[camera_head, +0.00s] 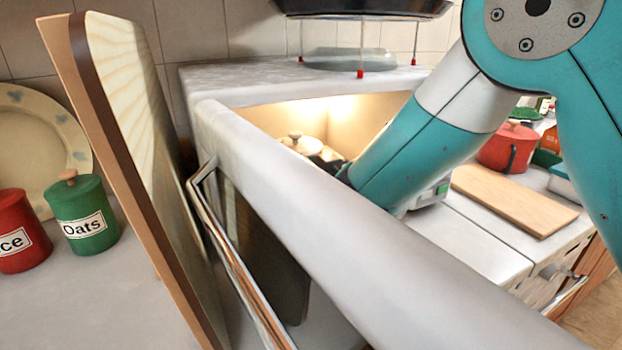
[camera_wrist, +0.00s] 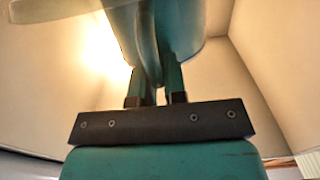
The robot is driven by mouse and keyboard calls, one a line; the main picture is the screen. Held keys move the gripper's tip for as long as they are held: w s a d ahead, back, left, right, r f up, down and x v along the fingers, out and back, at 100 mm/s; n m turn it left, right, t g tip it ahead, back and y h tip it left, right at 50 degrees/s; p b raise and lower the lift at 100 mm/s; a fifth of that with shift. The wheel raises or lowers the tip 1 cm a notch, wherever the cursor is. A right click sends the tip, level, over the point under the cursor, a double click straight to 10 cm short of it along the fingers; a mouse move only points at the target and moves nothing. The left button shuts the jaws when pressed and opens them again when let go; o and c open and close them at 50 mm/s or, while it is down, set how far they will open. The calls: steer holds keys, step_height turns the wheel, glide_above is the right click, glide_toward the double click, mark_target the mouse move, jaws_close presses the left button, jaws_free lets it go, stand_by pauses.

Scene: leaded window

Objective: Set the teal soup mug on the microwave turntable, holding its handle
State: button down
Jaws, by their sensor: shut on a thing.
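In the wrist view my gripper (camera_wrist: 155,85) is shut on the handle (camera_wrist: 150,45) of the teal soup mug (camera_wrist: 187,25). The mug's body is just beyond the fingers and is cut off by the top of the picture. In the head view my arm reaches into the lit microwave (camera_head: 230,78). Its open door (camera_head: 330,240) crosses the foreground and hides most of the mug and gripper there. I cannot make out the turntable surface, or whether the mug touches anything below.
A cream knobbed lid (camera_head: 300,143) shows inside the microwave. A pale rounded edge (camera_wrist: 60,8) is at the wrist view's upper left. Wooden boards (camera_head: 125,130) stand left of the door, near a green oats canister (camera_head: 84,215). A cutting board (camera_head: 515,198) lies right.

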steer(key=shift+w+a+f, duration=0.2)
steer(key=shift+d, duration=0.3)
steer(key=shift+a+f, duration=0.1)
steer(key=shift+f, duration=0.05)
steer(key=c, duration=1.2)
jaws_free()
steer(key=shift+o, duration=0.2)
